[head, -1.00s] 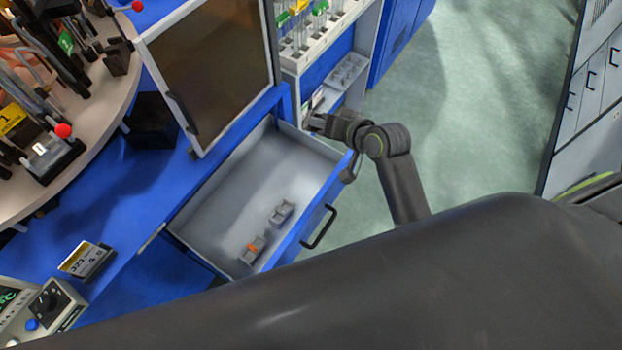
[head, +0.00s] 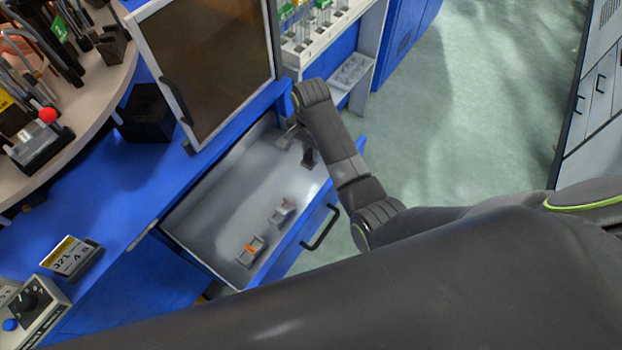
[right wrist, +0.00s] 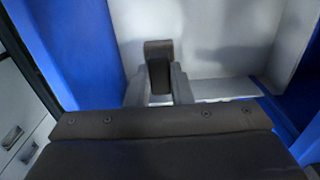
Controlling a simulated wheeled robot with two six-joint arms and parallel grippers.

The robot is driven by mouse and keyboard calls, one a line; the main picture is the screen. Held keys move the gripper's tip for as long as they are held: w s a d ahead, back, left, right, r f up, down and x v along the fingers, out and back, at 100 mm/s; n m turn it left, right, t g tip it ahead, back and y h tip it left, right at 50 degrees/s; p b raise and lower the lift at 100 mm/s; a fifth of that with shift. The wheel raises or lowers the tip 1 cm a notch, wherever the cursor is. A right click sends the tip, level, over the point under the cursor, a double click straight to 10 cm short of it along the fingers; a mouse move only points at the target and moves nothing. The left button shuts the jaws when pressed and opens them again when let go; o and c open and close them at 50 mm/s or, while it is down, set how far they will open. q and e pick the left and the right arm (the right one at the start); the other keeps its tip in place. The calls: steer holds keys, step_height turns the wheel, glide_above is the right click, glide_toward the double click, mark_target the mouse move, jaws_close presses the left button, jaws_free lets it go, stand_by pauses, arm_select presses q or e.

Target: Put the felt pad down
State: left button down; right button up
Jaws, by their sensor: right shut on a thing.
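My right gripper (head: 297,137) is over the far right end of the open drawer (head: 215,218). In the right wrist view its two grey fingers (right wrist: 158,88) are shut on a dark brown, rounded upright piece, which I take to be the felt pad (right wrist: 159,62). The pale drawer interior lies behind it in that view. In the head view my arm partly covers the gripper, and I cannot clearly make out the pad or tell whether it touches the drawer floor. My left gripper is not in view.
Two small grey holders lie in the drawer's near end, one with an orange mark (head: 251,249) and one plain (head: 282,211). The drawer's middle is bare. A framed dark panel (head: 205,60) stands behind the drawer. A rack of tubes (head: 318,28) is at the top.

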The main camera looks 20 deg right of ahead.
mark_target(311, 161)
step_height(311, 161, down, 5)
steer(key=shift+f, duration=2.3)
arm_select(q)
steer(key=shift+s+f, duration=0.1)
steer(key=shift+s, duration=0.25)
arm_select(e)
steer(key=o, duration=0.9)
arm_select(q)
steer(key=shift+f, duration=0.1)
arm_select(e)
steer(key=shift+f+b, duration=0.35)
steer(key=shift+b, duration=0.4)
steer(key=r, duration=0.5)
steer(key=r+p, duration=0.1)
steer(key=r, duration=1)
steer(key=shift+w+r+p, duration=0.25)
steer(key=shift+w+p, duration=0.05)
steer(key=shift+w, duration=0.1)
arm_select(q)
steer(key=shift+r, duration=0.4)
arm_select(e)
steer(key=shift+r, duration=0.65)
